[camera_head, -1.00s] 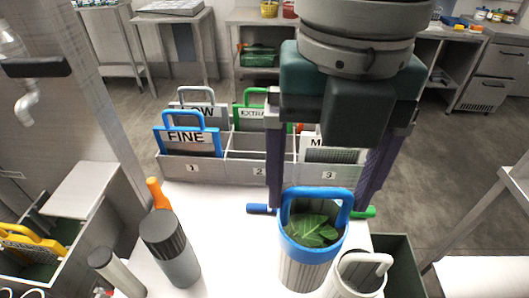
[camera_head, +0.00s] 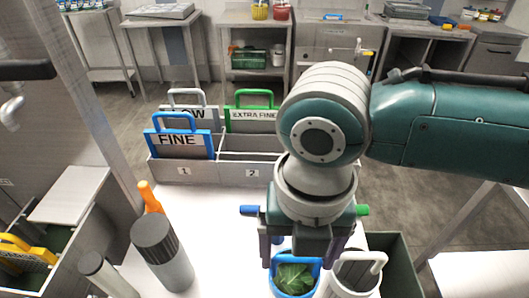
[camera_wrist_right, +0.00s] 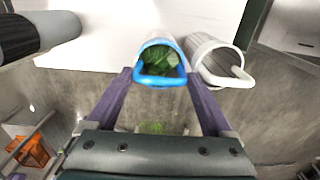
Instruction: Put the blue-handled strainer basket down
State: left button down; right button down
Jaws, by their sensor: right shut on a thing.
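The blue-handled strainer basket (camera_head: 288,289) has a blue rim and handle, with green leaves (camera_head: 294,277) inside. It is at the bottom of the head view, partly cut off and partly behind my gripper. My right gripper (camera_head: 298,262) points down, its fingers on either side of the blue handle and shut on it. In the right wrist view the blue handle (camera_wrist_right: 160,80) lies between the fingertips. I cannot tell whether the basket's base touches the white table (camera_head: 215,225). My left gripper is out of view.
A white-handled basket (camera_head: 350,276) stands close to the right of the blue one. A grey bottle (camera_head: 163,255) and a pale cylinder (camera_head: 106,275) are at the left. A divided rack (camera_head: 200,172) holds a FINE panel (camera_head: 180,145). White table is clear between bottle and basket.

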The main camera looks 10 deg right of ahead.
grip_release()
jog(key=shift+f, duration=0.1)
notch_tip(320, 180, up, 12)
jog(key=s+a+f+m+t+y, duration=0.25)
jog(key=s+a+m+y, duration=0.2)
jog(key=m, duration=0.95)
jog(key=s+d+f+m+h, duration=0.1)
jog(key=s+d+m+h, duration=0.1)
jog(key=d+m, duration=0.4)
jog(key=s+d+f+m+t+h, duration=0.1)
jog(key=s+d+m, duration=0.4)
jog(key=m, duration=0.5)
jog(key=shift+s+d+f+m+h, duration=0.3)
jog(key=shift+d+f+m+h, duration=0.25)
jog(key=shift+d, duration=0.6)
